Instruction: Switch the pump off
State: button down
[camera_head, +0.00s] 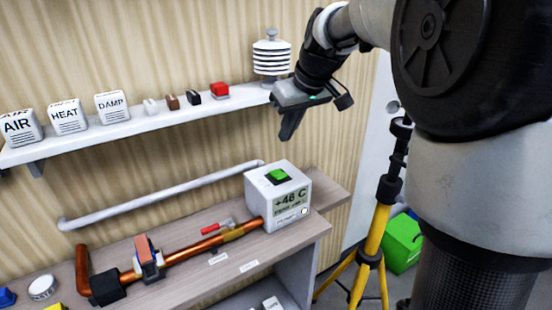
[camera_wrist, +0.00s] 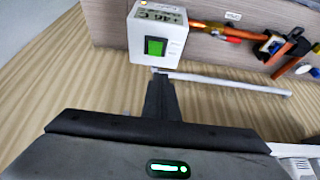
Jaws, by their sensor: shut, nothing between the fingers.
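The pump is a white box (camera_head: 290,205) at the right end of the copper pipe on the bench. It has a green switch (camera_head: 278,176) on its top and a display reading about +46 C on its front. In the wrist view the box (camera_wrist: 172,42) is near the top, with the green switch (camera_wrist: 155,46) facing the camera. My gripper (camera_head: 288,137) is shut and empty, pointing down. It is above the box, below the right end of the shelf, and apart from the switch. It also shows in the wrist view (camera_wrist: 160,76).
A wall shelf (camera_head: 150,122) holds AIR, HEAT and DAMP boxes, small coloured blocks and a white louvred sensor (camera_head: 271,55). The copper pipe (camera_head: 190,248) carries clamps and a red-handled valve. A yellow tripod (camera_head: 376,240) and green box (camera_head: 402,243) stand at the right.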

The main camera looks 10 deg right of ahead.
jog(key=b, duration=0.1)
send_over(276, 177)
jog(key=f, duration=0.9)
jog(key=shift+s+f, duration=0.3)
jog(key=shift+s+d+f+b, duration=0.15)
jog(key=shift+s+f, duration=0.1)
jog(key=shift+f, duration=0.3)
jog(key=shift+s+d+f+b, duration=0.1)
jog(key=shift+s+f+b, duration=0.1)
jog(key=shift+f, duration=0.3)
jog(key=shift+s+d+f, duration=0.1)
jog(key=shift+s+f, duration=0.05)
jog(key=shift+f, duration=0.35)
jog(key=shift+f, duration=0.1)
